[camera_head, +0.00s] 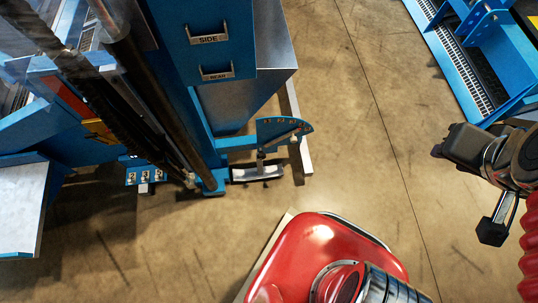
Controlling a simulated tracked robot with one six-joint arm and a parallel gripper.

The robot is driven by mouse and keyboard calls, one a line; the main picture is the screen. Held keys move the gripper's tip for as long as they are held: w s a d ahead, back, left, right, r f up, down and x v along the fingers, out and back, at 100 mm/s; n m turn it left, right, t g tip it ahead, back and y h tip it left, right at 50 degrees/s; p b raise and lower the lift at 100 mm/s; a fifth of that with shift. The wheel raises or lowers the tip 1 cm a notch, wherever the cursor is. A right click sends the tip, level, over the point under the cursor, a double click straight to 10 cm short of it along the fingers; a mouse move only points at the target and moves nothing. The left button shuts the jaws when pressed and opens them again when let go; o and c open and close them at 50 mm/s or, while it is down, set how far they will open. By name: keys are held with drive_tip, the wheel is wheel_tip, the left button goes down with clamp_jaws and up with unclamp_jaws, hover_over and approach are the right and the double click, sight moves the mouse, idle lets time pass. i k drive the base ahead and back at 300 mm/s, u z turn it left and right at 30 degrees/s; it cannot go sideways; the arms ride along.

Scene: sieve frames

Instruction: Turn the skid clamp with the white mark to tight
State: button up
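A blue quadrant plate (284,130) with a graduated scale stands out from the foot of the blue machine frame. Just below it, a short dark clamp-like part carries a pale bar (257,172). I cannot tell whether this is the skid clamp or whether the pale bar is its white mark. My gripper (478,190) shows at the right edge, well apart from the machine and touching nothing there.
The blue machine (207,95) with "SIDE" and "REAR" labels fills the upper left. A small labelled panel (146,175) sits low on it. Another blue frame (470,60) with a grating stands at the upper right. Concrete floor (370,150) lies clear between them. My red body is at the bottom.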

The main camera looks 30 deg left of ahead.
sight(261, 156)
drive_tip(key=z, duration=0.1)
drive_tip(key=k, duration=1.05)
drive_tip(key=u, duration=1.9)
drive_tip(key=i, duration=1)
drive_tip(key=u, duration=0.05)
